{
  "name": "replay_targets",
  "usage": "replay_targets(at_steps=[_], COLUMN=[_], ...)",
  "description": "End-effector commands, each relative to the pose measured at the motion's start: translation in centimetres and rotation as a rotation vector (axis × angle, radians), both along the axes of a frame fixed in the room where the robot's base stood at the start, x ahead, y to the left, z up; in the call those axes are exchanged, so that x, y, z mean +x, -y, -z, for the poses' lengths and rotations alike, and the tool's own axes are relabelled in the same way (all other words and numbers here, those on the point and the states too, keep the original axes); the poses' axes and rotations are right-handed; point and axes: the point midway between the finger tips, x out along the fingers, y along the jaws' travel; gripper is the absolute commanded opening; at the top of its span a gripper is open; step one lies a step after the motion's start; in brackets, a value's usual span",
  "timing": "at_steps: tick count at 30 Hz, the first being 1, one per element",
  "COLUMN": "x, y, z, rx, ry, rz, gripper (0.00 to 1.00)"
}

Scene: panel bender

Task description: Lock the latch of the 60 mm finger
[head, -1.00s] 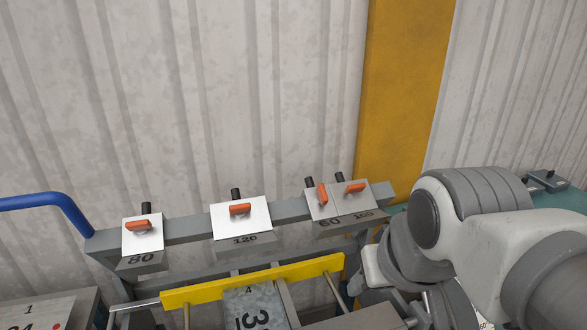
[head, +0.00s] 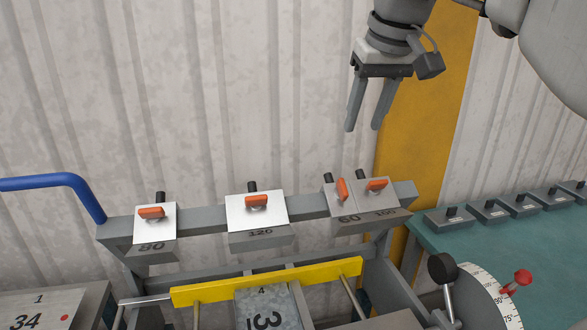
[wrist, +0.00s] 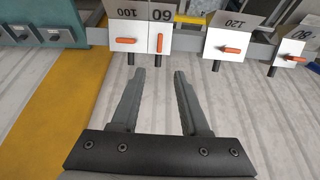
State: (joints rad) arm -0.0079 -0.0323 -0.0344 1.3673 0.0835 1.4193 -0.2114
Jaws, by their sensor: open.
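The 60 mm finger (head: 344,208) sits on the grey beam, right beside the 100 finger (head: 382,200). Its orange latch (head: 342,189) points along the finger, while the latches of the 80, 120 and 100 fingers lie crosswise. In the wrist view the 60 latch (wrist: 159,43) also stands lengthwise, beside the crosswise 100 latch (wrist: 124,40). My gripper (head: 364,129) is open and empty, pointing down above the 60 and 100 fingers, apart from them. Its two fingers (wrist: 157,73) show in the wrist view with clear space between them.
The 120 finger (head: 260,226) and the 80 finger (head: 152,237) stand farther left on the beam (head: 200,222). A yellow bar (head: 270,281) lies in front. A teal table (head: 470,248) with several grey blocks is at right. A yellow post (head: 425,130) stands behind.

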Motion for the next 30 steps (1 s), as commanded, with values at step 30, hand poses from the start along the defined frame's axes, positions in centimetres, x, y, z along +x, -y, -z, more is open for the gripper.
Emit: replay_targets(at_steps=[30], x=[6.7], y=[-1.2], z=[14.0], rx=[-0.002], ry=[-0.007], rz=[-0.012], gripper=[0.45])
